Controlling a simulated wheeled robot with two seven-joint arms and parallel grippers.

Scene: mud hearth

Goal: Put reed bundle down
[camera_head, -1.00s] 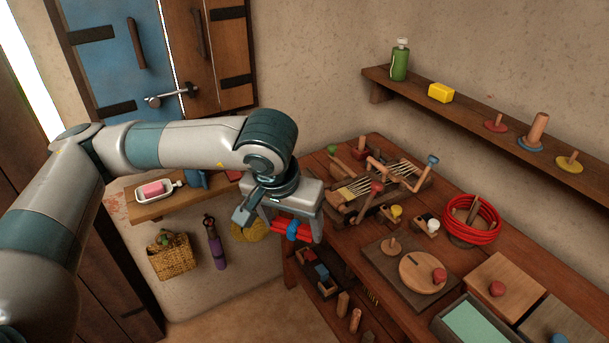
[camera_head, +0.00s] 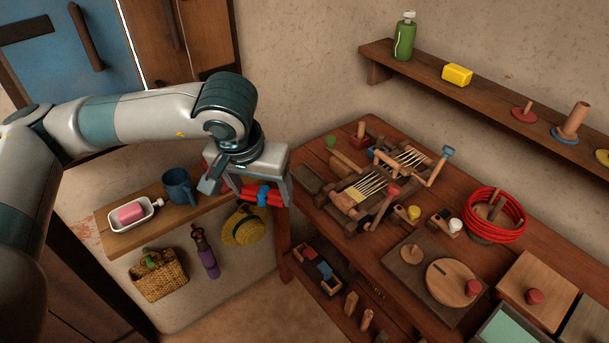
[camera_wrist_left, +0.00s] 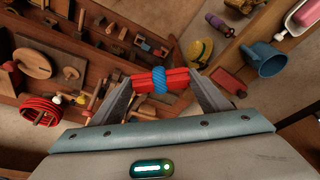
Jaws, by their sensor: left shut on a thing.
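The reed bundle (camera_head: 248,193) is a short set of red rods tied round the middle with a blue band. My left gripper (camera_head: 258,192) is shut on it and holds it in the air, near the left end of the wooden workbench (camera_head: 405,230). In the left wrist view the bundle (camera_wrist_left: 176,80) lies crosswise between the two fingertips of the left gripper (camera_wrist_left: 160,84), with its blue band in the middle. My right gripper does not show in either view.
A wall shelf (camera_head: 115,235) at left carries a white dish with a pink block and a blue mug (camera_head: 180,188). A loom-like frame (camera_head: 365,190), a red coil (camera_head: 495,215) and a round board (camera_head: 452,282) crowd the bench. A basket (camera_head: 158,275) and straw hat (camera_head: 245,228) hang below the shelf.

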